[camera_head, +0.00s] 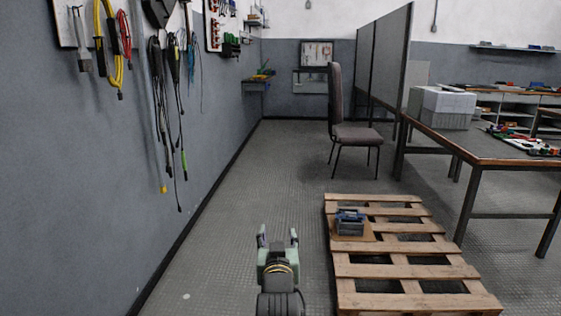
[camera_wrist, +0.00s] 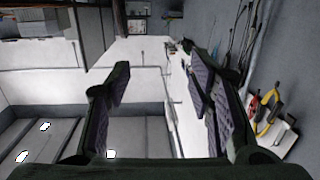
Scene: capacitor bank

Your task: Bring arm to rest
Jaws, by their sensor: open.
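My gripper (camera_head: 278,238) shows at the bottom middle of the head view, pointing forward over bare floor, left of a wooden pallet. Its two fingers are apart and nothing is between them. In the wrist view my gripper (camera_wrist: 160,90) also shows its two dark padded fingers spread wide and empty. The wrist picture looks upside down, with the ceiling in its lower part. My gripper touches nothing that I can see.
The wooden pallet (camera_head: 345,272) bears a small blue-grey box (camera_head: 350,222). A chair (camera_head: 352,132) stands beyond it. A workbench (camera_head: 470,148) is at right. Cables (camera_head: 168,110) hang on the left wall (camera_head: 75,200). The floor (camera_head: 255,185) ahead is clear.

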